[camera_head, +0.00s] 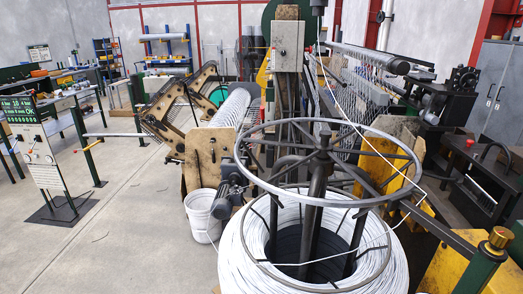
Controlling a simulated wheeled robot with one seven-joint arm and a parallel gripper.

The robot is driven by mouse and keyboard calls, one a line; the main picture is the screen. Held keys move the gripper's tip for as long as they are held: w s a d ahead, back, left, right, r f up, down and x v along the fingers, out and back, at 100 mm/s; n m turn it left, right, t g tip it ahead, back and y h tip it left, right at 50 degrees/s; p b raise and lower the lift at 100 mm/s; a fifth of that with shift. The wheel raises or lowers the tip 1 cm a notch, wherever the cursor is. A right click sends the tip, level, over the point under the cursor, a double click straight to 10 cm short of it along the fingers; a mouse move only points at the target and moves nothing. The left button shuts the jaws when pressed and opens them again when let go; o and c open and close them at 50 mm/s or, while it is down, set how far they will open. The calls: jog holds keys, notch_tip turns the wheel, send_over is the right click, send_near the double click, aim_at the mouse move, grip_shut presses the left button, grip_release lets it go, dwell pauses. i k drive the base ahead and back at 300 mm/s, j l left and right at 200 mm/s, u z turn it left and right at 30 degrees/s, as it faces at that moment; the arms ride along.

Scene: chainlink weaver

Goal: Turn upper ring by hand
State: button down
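The upper ring (300,199) is a large grey metal hoop with dark spokes meeting at a hub (320,160) on a central post. It sits level above a big coil of white wire (235,265) in the right foreground. A second, lower hoop (320,290) lies at the coil's top. A thin white wire (347,113) comes down from above, passes the ring's right side and crosses over the coil. My gripper is not in view, so its distance from the ring cannot be told.
A white bucket (203,216) stands left of the coil. A dark bar leads from the ring's right side to a green post with a brass knob (500,237). The weaving machine (200,155) stands behind.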

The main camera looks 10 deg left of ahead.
aim_at(323, 149)
jog(key=k+j, duration=0.1)
jog(key=j, duration=0.6)
jog(key=i+j, duration=0.1)
jog(key=j, duration=0.35)
jog(key=i+j+u, duration=0.1)
jog(key=j, duration=0.3)
jog(key=i+j, duration=0.1)
jog(key=j, duration=0.35)
jog(key=i+j, duration=0.1)
jog(key=j, duration=0.3)
jog(key=i+j, duration=0.2)
jog(key=i, duration=0.15)
jog(key=i+j+u, duration=0.1)
jog(key=i+j, duration=0.3)
jog(key=i, duration=0.35)
jog(key=j+u, duration=0.05)
